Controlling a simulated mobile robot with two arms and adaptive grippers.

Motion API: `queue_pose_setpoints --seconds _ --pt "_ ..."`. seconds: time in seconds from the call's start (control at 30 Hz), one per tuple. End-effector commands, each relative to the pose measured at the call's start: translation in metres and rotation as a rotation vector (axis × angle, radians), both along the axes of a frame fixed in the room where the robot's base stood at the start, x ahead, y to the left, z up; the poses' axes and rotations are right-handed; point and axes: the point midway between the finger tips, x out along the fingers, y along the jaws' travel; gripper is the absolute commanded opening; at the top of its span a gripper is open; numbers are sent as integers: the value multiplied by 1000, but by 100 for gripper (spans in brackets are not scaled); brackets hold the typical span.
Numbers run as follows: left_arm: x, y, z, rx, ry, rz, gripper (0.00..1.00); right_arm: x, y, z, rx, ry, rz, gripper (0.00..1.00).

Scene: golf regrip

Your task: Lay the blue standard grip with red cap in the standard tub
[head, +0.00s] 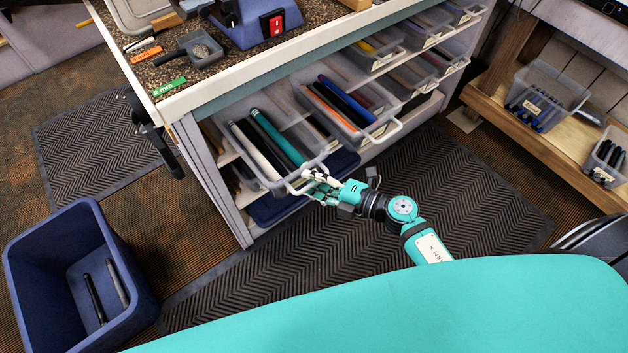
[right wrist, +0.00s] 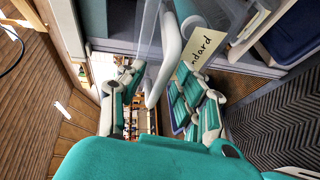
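The standard tub (head: 262,183) is a clear pulled-out drawer with a white front handle. It holds a black grip (head: 247,148), a white grip (head: 264,148) and a teal grip (head: 277,138). Its label (right wrist: 198,62) reads "ndard" in the right wrist view, partly hidden. My right gripper (head: 318,186) is at this handle; its fingers stand apart on either side of the handle (right wrist: 168,55) in the right wrist view. A blue grip (head: 347,100) lies in the neighbouring pulled-out tub (head: 379,131). I cannot make out a red cap on it. My left gripper is out of view.
A blue bin (head: 80,215) with two dark grips stands on the floor at left. The bench (head: 215,85) above holds tools and a grey-blue machine. More tubs fill the shelves, and a wooden shelf (head: 545,140) with tubs is at right. The black mat is clear.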

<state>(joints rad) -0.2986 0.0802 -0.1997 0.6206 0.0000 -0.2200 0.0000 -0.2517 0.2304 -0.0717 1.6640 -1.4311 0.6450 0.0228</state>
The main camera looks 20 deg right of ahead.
Motion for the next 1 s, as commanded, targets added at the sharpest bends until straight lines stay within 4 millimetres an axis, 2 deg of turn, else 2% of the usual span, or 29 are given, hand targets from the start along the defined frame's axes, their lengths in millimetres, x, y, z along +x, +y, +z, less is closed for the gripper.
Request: queue_pose_setpoints --seconds 0.1,0.37,0.83,1.0 --pt "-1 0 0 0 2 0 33 0 0 0 0 0 0 33" --pt "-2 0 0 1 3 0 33 0 0 0 0 0 0 0" --pt "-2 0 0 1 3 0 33 -1 -1 1 1 0 -1 0" --pt "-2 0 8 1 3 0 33 -14 -5 2 0 4 0 0"
